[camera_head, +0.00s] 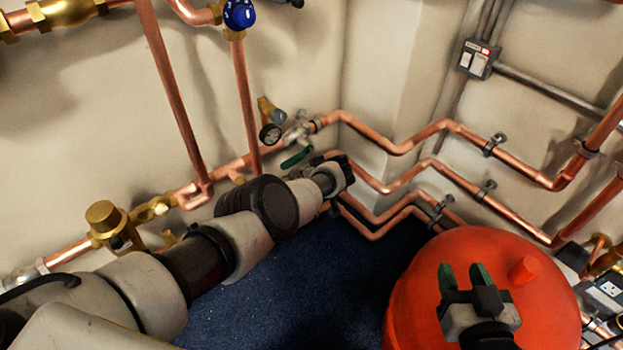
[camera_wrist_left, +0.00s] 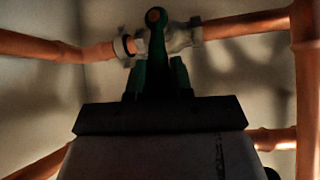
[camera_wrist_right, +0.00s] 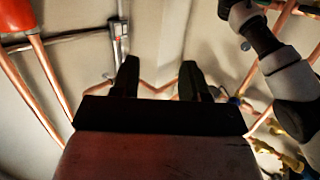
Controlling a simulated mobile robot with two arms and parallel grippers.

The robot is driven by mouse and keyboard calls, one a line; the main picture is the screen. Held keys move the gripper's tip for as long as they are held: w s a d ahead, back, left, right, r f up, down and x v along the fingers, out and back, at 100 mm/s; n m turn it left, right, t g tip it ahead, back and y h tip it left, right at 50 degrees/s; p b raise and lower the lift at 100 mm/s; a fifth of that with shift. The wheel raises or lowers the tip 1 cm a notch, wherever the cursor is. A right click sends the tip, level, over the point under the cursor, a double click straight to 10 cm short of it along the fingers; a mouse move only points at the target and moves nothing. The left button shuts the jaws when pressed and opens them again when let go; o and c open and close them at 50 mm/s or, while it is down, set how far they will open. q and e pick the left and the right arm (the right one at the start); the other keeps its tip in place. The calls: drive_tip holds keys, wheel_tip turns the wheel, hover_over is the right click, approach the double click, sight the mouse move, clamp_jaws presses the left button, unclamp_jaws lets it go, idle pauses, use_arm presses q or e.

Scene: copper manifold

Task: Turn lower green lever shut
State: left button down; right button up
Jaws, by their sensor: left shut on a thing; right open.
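In the left wrist view, a dark green lever (camera_wrist_left: 155,60) with a round hole in its end stands between the fingers of my left gripper (camera_wrist_left: 156,72), which is shut on it. It lies in front of a grey valve (camera_wrist_left: 182,36) on a copper pipe. In the head view my left gripper (camera_head: 340,176) is seen from behind, by the lower pipes near the corner; its fingers and the held lever are hidden. Another green lever (camera_head: 297,157) shows just above my left arm, below the upper valve (camera_head: 300,130). My right gripper (camera_head: 465,276) is open and empty, also in its wrist view (camera_wrist_right: 158,80).
A big red tank (camera_head: 410,290) stands below and behind my right gripper in the head view. Copper pipes (camera_head: 400,148) run along both walls. The blue floor (camera_head: 290,290) is clear.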

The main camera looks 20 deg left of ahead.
use_arm(q)
drive_tip(key=shift+w+a+r, duration=0.15)
drive_tip(key=shift+w+r, duration=0.1)
drive_tip(key=shift+r, duration=0.1)
use_arm(e)
drive_tip(key=shift+w+a+r+t, duration=0.15)
drive_tip(key=shift+r+t, duration=0.35)
drive_tip(key=shift+r, duration=0.1)
use_arm(q)
drive_tip(key=c, duration=1.3)
unclamp_jaws()
drive_tip(key=shift+c, duration=0.2)
drive_tip(key=o, duration=0.3)
drive_tip(key=shift+d+f, duration=0.2)
use_arm(e)
drive_tip(key=shift+w+f, duration=0.1)
drive_tip(key=shift+w, duration=0.05)
